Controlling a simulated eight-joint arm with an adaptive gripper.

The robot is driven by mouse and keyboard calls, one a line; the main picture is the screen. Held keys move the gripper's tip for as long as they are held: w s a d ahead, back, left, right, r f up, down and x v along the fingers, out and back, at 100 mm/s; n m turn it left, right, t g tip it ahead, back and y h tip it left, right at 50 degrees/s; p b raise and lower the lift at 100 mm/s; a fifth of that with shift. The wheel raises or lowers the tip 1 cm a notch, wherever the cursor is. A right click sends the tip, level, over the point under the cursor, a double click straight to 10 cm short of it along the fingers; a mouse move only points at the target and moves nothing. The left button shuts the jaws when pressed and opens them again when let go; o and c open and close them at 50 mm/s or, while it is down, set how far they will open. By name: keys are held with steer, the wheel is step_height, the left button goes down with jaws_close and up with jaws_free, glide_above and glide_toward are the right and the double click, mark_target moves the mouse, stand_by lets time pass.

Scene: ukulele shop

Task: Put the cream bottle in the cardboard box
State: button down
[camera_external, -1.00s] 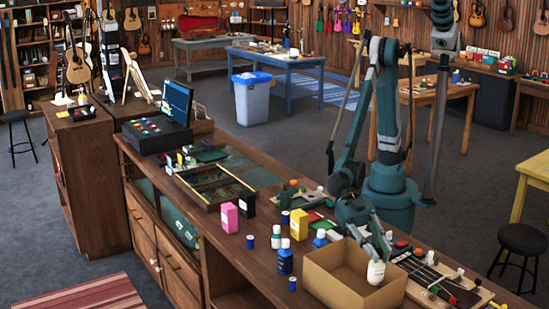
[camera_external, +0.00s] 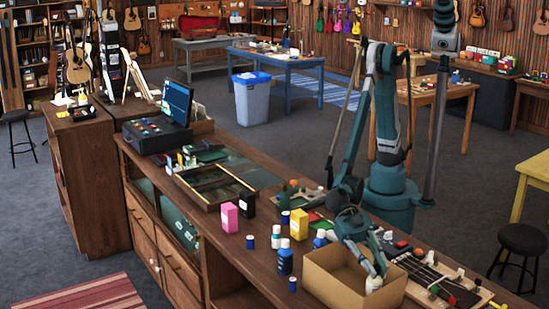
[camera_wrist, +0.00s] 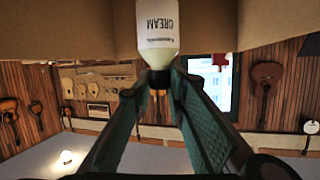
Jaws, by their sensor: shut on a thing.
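The cream bottle (camera_external: 374,283) is white with a dark cap; in the wrist view the bottle (camera_wrist: 158,28) shows its "CREAM" label upside down. My gripper (camera_external: 375,270) is shut on the bottle's cap end, and the fingertips (camera_wrist: 160,76) meet around the dark cap. The cardboard box (camera_external: 345,290) stands open on the counter. Cardboard (camera_wrist: 250,22) flanks the bottle in the wrist view.
A guitar neck (camera_external: 435,276) with small parts lies right of the box. Blue bottles (camera_external: 285,262), a yellow box (camera_external: 299,224) and a pink box (camera_external: 229,217) stand to its left. The counter (camera_external: 225,245) has bare wood along its front.

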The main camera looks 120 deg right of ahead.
mark_target(374, 281)
steer(key=shift+f, duration=0.75)
steer(key=shift+f, duration=0.15)
steer(key=shift+f, duration=1.75)
steer(key=shift+f+b, duration=0.1)
steer(key=shift+b, duration=0.25)
steer(key=c, duration=2.3)
jaws_free()
